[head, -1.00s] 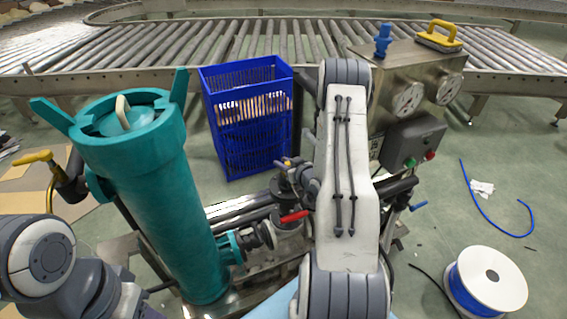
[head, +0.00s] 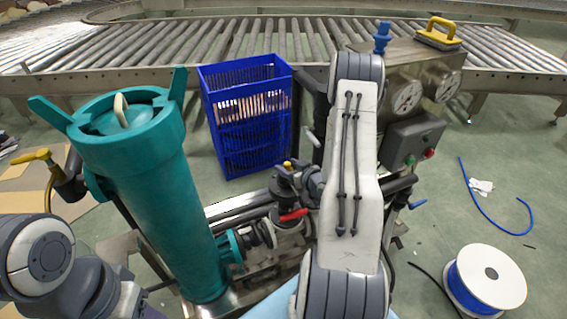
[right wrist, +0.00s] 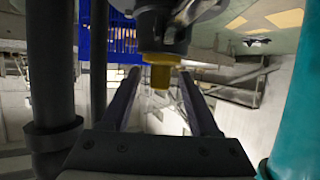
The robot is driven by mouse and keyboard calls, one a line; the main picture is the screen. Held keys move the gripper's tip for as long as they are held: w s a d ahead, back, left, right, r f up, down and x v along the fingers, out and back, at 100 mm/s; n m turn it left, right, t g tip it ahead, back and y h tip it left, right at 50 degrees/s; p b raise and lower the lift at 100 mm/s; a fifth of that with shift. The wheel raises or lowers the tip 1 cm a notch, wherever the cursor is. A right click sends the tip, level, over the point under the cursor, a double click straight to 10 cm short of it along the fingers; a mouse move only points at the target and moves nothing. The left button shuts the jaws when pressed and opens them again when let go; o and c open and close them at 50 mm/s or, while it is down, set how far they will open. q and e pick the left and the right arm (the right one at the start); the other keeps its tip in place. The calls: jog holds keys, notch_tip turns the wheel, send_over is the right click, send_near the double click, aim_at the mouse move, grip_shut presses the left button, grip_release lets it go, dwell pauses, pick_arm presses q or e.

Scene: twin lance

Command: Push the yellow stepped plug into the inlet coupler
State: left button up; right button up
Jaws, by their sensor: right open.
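The yellow stepped plug (right wrist: 159,75) shows in the right wrist view at the end of a dark cylindrical coupler (right wrist: 160,32), in line with it. How deep it sits in the coupler is unclear. My right gripper (right wrist: 160,78) is open, its two dark fingers on either side of the plug, with visible gaps. In the head view a small yellow tip (head: 287,164) shows on top of the dark fitting (head: 284,186), with my right gripper (head: 299,170) close beside it, partly hidden by my arm. My left arm shows at the lower left; its gripper is out of view.
A teal filter housing (head: 150,190) stands left of the fitting. A red-handled valve (head: 293,215) sits just below it. A blue crate (head: 248,150) stands behind, and a grey control box (head: 410,143) is at right. Floor around the cable spool (head: 485,282) is mostly open.

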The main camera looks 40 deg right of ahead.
jog(key=v, duration=0.6)
jog(key=shift+s, duration=0.3)
jog(key=shift+r, duration=0.15)
jog(key=w+a+r+n+g+y, duration=0.1)
jog(key=w+a+r+n+g, duration=0.15)
jog(key=a, duration=0.75)
jog(key=w+a+r+n+g+y, duration=0.1)
jog(key=w+a+r+n+g, duration=0.2)
jog(key=a, duration=0.7)
jog(key=s+a+r+g, duration=0.4)
jog(key=s+a+r, duration=0.1)
jog(key=s+a, duration=0.55)
jog(key=s+a+r+n+g, duration=0.1)
jog(key=s+a+r+g, duration=0.15)
jog(key=s, duration=0.55)
jog(key=s+a+r+n+g, duration=0.1)
jog(key=s+a+r+n, duration=0.1)
jog(key=s+a, duration=0.35)
notch_tip(320, 180, up, 19)
jog(key=s+d+p, duration=0.1)
jog(key=s+p, duration=0.1)
jog(key=p, duration=1.7)
jog(key=shift+s+r, duration=0.2)
jog(key=shift+r, duration=0.05)
jog(key=shift+d, duration=0.1)
jog(key=shift+c, duration=0.4)
